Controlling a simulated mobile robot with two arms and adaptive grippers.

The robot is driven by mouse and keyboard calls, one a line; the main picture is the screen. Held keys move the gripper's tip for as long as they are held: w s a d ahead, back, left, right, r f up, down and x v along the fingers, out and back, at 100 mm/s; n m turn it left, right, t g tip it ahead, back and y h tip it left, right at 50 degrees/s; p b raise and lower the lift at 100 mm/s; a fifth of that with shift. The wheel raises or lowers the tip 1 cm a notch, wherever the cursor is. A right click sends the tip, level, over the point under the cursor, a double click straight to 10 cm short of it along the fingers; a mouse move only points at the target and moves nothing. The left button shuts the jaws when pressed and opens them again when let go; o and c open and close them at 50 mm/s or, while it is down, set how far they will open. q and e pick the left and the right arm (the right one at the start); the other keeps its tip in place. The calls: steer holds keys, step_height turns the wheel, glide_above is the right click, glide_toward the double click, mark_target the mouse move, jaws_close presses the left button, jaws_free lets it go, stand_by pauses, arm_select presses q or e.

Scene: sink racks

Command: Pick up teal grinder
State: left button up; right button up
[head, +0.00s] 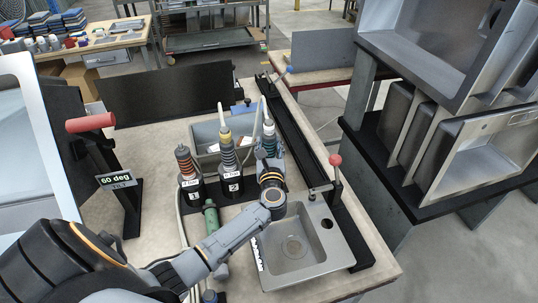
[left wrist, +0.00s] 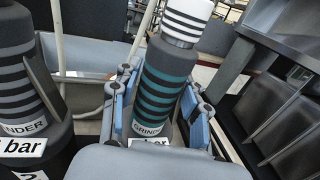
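The teal grinder (head: 269,137) is a dark upright tool with teal bands and a white-striped top, at the right end of a row of grinders. It also shows in the left wrist view (left wrist: 168,85), tilted in the picture. My left gripper (head: 270,160) is at the grinder's lower body. In the left wrist view its blue finger pads (left wrist: 160,105) are on either side of the grinder, close to it. Whether both pads press on it is unclear. The grinder's base is partly hidden behind my gripper. My right gripper is not in view.
An orange-banded grinder (head: 185,163) and a yellow-topped grinder (head: 228,150) stand in holders to the left. A steel sink (head: 320,262) lies right of my arm. A black rail (head: 300,135) runs behind it. A green cylinder (head: 211,217) lies near my forearm.

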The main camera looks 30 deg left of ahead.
mark_target(269, 120)
arm_select(q)
steer(key=c, duration=0.7)
steer(key=shift+w, duration=0.1)
jaws_close()
steer(key=shift+r, duration=0.15)
step_height(269, 120, up, 9)
steer(key=shift+p, duration=0.35)
steer(key=shift+r, duration=0.4)
